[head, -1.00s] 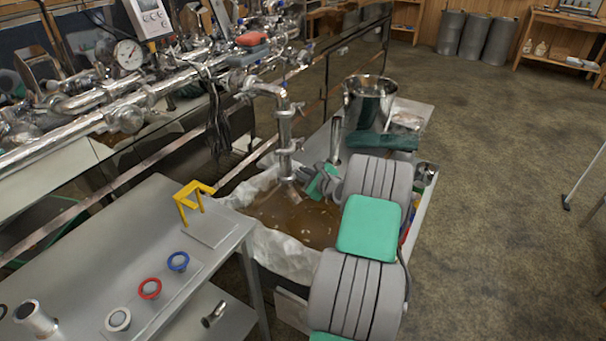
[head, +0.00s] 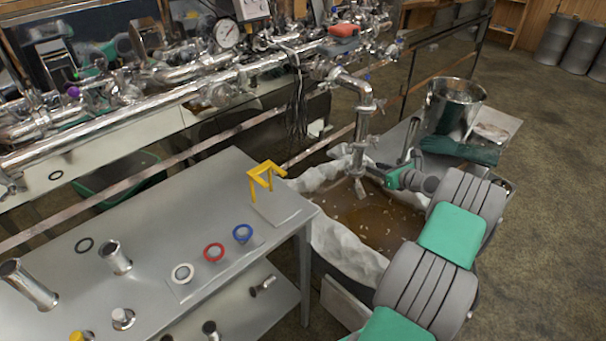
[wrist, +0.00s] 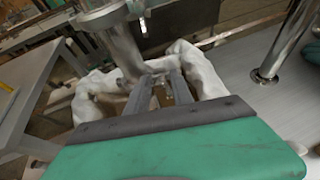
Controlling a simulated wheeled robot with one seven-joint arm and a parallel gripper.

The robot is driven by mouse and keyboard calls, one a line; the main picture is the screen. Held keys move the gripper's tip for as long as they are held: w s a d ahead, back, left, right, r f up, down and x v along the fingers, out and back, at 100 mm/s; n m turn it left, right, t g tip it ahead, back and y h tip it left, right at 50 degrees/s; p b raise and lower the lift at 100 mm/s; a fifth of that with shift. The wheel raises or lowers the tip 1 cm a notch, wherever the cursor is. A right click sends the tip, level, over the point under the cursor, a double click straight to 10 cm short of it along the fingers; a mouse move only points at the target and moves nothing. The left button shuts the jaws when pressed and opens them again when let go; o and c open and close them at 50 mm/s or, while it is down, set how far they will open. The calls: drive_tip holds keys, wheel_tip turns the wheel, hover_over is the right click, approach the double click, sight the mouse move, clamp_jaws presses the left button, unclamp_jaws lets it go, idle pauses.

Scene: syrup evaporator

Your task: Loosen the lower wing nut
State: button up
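A metal pipe (head: 362,125) hangs down from the pipework over the basin, with an upper clamp (head: 366,108) and a lower clamp (head: 357,148). The lower wing nut is too small to make out with certainty. My gripper (head: 372,174) is just below and to the right of the lower clamp, near the pipe's bottom end. In the wrist view, my gripper (wrist: 158,82) shows two grey fingers apart, with a gap and nothing clearly held between them. The pipe (wrist: 120,45) passes close ahead of the fingertips; whether they touch is unclear.
A cloth-lined basin (head: 345,245) of brown liquid lies below. A steel pot (head: 453,105) and a dark green cloth (head: 460,150) are at right. A steel table (head: 180,215) with a yellow stand (head: 266,174) and several ring gaskets is at left.

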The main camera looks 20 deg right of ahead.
drive_tip(key=a+v, duration=0.1)
drive_tip(key=v, duration=0.6)
drive_tip(key=w+a+r+n+g+y, duration=0.1)
drive_tip(key=w+a+r+n+g, duration=0.15)
drive_tip(key=a+n, duration=0.45)
drive_tip(key=w+a+r+n+g, duration=0.2)
drive_tip(key=a+r+n, duration=0.2)
drive_tip(key=a, duration=0.4)
drive_tip(key=s+a+r+n+g+p, duration=0.1)
drive_tip(key=s+a+r+n, duration=0.1)
drive_tip(key=a+n, duration=0.3)
drive_tip(key=s+a+r+n+g+p, duration=0.1)
drive_tip(key=s+a+r+n+g, duration=0.1)
drive_tip(key=a+n, duration=0.4)
drive_tip(key=s+a, duration=0.1)
drive_tip(key=a, duration=0.4)
drive_tip(key=shift+s+r+h, duration=0.3)
drive_tip(key=shift+s+r, duration=0.05)
drive_tip(key=shift+r, duration=0.05)
drive_tip(key=shift+a, duration=0.15)
